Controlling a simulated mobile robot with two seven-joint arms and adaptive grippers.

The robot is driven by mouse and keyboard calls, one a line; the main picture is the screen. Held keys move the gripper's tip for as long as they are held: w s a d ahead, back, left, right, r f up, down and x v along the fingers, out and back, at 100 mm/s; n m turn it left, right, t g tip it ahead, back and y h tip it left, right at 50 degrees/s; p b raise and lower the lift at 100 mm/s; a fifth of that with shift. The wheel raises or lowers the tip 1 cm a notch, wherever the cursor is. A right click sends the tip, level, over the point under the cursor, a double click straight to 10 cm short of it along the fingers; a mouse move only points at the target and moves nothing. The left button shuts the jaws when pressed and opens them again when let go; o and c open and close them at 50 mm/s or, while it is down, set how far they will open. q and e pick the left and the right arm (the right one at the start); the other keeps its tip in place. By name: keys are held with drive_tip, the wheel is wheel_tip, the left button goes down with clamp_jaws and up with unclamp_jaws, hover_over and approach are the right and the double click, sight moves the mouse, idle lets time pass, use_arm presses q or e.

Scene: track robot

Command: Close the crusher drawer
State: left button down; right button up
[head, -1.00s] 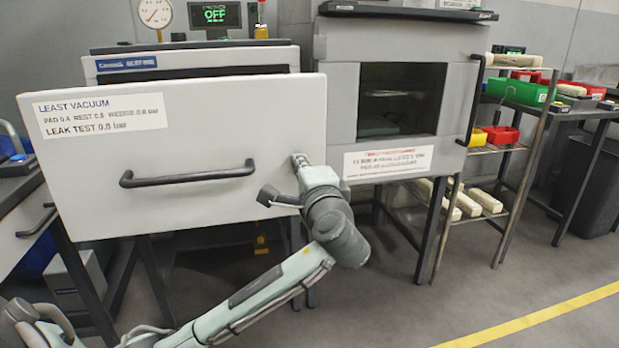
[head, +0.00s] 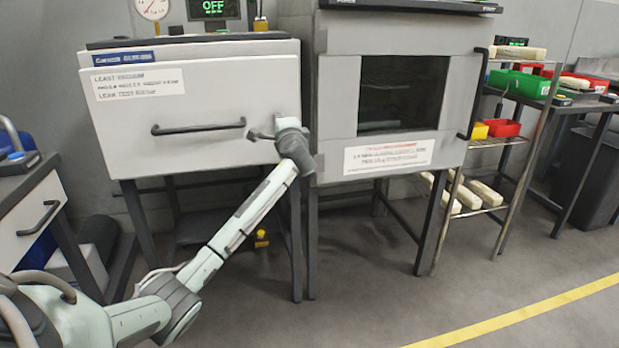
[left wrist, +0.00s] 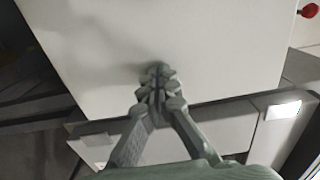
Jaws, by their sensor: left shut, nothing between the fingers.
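The crusher drawer (head: 205,150) has a wide pale grey front with a dark bar handle (head: 200,128) and a label at its upper left. Its front sits close against the cabinet (head: 230,52); I cannot see a clear gap. My left gripper (head: 262,135) is at the right part of the front, right of the handle. In the left wrist view my left gripper (left wrist: 157,75) is shut and empty, its tips at the plain pale panel (left wrist: 210,50) and seemingly touching it. My right gripper is not in view.
A grey oven-like machine (head: 340,100) with a dark window stands just right of the drawer. A wire shelf (head: 490,143) with coloured bins is farther right. A bench (head: 25,200) stands at the left. The floor in front is clear, with a yellow line (head: 530,318).

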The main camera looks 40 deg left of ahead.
use_arm(q)
drive_tip(key=x, duration=0.3)
drive_tip(key=shift+a+r, duration=0.1)
drive_tip(key=shift+r, duration=0.1)
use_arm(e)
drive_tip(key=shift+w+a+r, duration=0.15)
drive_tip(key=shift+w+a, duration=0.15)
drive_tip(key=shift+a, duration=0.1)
use_arm(q)
drive_tip(key=shift+r, duration=0.15)
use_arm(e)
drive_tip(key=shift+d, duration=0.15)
